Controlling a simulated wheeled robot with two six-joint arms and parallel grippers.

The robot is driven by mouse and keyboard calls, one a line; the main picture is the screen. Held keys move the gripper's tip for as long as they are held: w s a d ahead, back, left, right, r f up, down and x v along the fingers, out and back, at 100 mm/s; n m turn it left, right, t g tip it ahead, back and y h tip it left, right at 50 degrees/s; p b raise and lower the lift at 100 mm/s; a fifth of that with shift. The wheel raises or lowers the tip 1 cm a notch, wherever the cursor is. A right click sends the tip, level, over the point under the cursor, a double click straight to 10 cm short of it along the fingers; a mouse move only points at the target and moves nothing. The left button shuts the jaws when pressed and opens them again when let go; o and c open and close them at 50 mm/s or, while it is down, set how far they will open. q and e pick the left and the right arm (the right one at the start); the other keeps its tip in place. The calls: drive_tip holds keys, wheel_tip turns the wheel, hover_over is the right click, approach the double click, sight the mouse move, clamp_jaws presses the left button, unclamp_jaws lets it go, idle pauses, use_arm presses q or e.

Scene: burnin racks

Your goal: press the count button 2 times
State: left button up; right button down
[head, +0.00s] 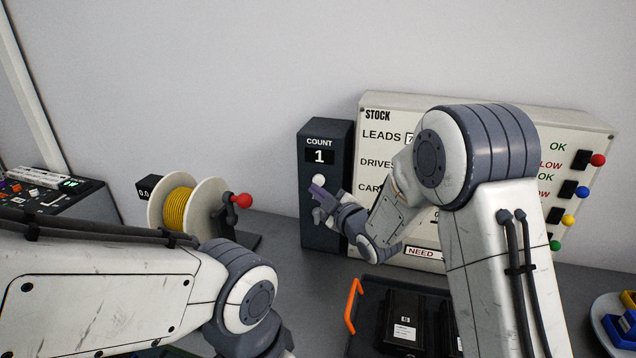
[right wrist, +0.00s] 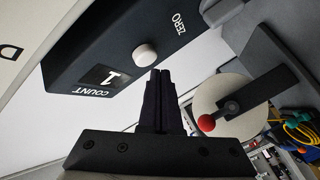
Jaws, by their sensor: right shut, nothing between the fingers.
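The dark count box (head: 327,235) stands against the wall beside the stock board. Its display (head: 319,157) reads 1. The round white count button (head: 319,179) sits below the display; it also shows in the right wrist view (right wrist: 145,55), between the display and the word ZERO. My right gripper (head: 317,193) is shut and empty, its tips close to the button. In the right wrist view the shut fingers (right wrist: 160,75) point toward the box, just beside the button; I cannot tell whether they touch it. My left arm crosses the lower left; its gripper is out of view.
A yellow cable reel (head: 177,210) with a red-knobbed crank (head: 241,200) stands left of the box. The stock board (head: 380,108) is behind my right arm. A dark tray with an orange handle (head: 352,305) lies in front. A plate of coloured parts (head: 600,312) is far right.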

drive_tip(key=shift+w, duration=0.2)
idle(0.6)
drive_tip(key=shift+w+d+b, duration=0.15)
drive_tip(key=shift+w+b, duration=0.1)
drive_tip(key=shift+b, duration=0.05)
drive_tip(key=shift+w+d, duration=0.15)
drive_tip(key=shift+w, duration=0.3)
idle(0.7)
drive_tip(key=shift+s, duration=0.1)
drive_tip(key=shift+s+a+b, duration=0.3)
drive_tip(key=shift+s+b, duration=0.35)
drive_tip(key=shift+s, duration=0.15)
drive_tip(key=shift+s, duration=0.1)
